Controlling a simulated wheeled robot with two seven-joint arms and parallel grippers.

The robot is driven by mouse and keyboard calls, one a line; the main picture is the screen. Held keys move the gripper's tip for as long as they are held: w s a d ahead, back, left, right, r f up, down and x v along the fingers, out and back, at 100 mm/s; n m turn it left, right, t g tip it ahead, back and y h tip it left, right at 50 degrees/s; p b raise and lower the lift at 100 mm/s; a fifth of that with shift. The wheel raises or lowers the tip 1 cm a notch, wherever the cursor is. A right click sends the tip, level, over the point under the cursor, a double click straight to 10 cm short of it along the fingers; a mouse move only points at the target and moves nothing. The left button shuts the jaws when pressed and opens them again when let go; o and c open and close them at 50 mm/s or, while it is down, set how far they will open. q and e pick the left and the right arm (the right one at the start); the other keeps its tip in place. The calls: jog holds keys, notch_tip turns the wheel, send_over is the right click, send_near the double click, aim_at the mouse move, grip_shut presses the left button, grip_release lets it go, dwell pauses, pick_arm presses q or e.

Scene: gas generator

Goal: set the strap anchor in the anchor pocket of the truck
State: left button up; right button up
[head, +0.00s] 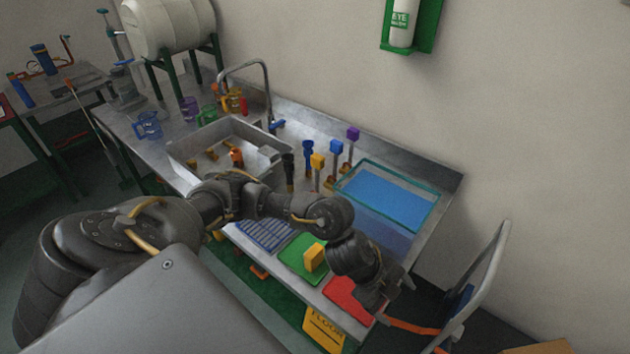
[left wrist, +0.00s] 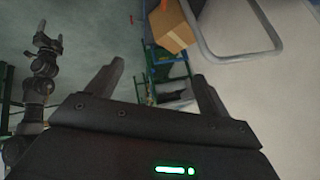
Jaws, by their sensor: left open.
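My left gripper (head: 380,308) is at the front right corner of the sink bench in the head view, beside a red mat. In the left wrist view its two fingers (left wrist: 160,88) stand wide apart with nothing between them. The truck (head: 488,275), a grey tubular frame, stands right of the gripper; its frame also shows in the left wrist view (left wrist: 262,50). An orange strap (head: 412,327) runs from near the gripper toward the truck's foot. I cannot make out the strap anchor or the anchor pocket. My right gripper (left wrist: 48,40) looks open and empty.
The steel bench holds a sink (head: 190,152), a blue water tray (head: 390,194), several coloured-topped tools, a green mat (head: 300,262) and a red mat (head: 345,295). A cardboard box (left wrist: 172,27) lies by the truck.

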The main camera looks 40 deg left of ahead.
pick_arm(q)
jog(key=w+a+g+y, duration=0.2)
jog(key=a+y, duration=0.1)
jog(key=a, duration=0.9)
jog(key=n+g+y, duration=0.1)
jog(key=n+y, duration=0.1)
jog(key=y, duration=0.2)
send_near(314, 251)
jog(key=shift+w+a+f+p, duration=0.1)
jog(key=shift+f+p, duration=0.2)
jog(key=shift+f, duration=1.05)
jog(key=shift+w+a+f+p, duration=0.1)
jog(key=shift+f+p, duration=0.15)
jog(key=shift+f, duration=1.2)
notch_tip(314, 251, down, 4)
jog(key=shift+s+r+p, duration=0.1)
jog(key=shift+r+p, duration=0.05)
jog(key=shift+p, duration=0.8)
jog(key=shift+f, duration=0.6)
jog(key=c, duration=1.2)
jog(key=shift+r, duration=0.1)
